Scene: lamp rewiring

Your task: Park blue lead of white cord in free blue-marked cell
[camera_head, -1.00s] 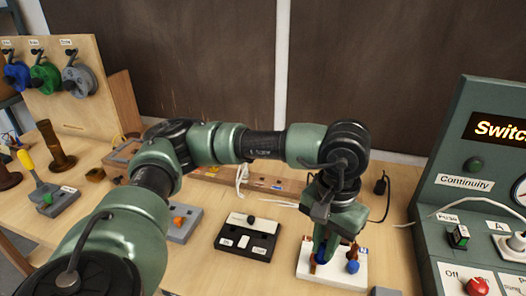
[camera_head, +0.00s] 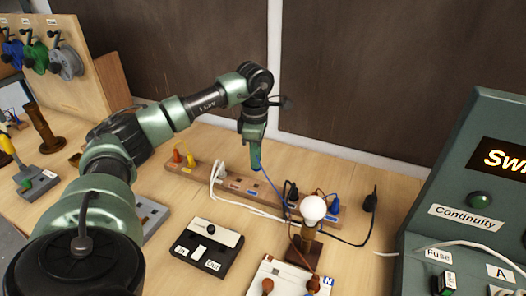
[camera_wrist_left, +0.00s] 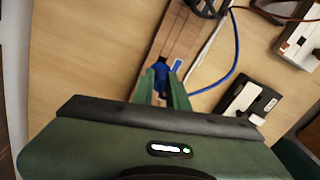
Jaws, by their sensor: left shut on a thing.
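My left gripper (camera_head: 255,165) is shut on the blue lead (camera_head: 268,182) and points down over the wooden rail (camera_head: 208,178). In the left wrist view, the blue lead's end (camera_wrist_left: 160,73) is between the fingers, close to a blue label (camera_wrist_left: 177,65) on the rail. Its wire (camera_wrist_left: 229,77) curves off to the right. I cannot tell if the end touches the rail. The white cord (camera_head: 214,180) loops over the rail and runs right along its front. The rail carries orange and blue marks. My right gripper is not in view.
A lamp with a white bulb (camera_head: 313,208) stands right of the gripper, near black and blue plugs (camera_head: 333,206). A white terminal block (camera_head: 268,272) and a black switch box (camera_head: 207,249) lie in front. Orange and red plugs (camera_head: 182,155) occupy the rail's left end.

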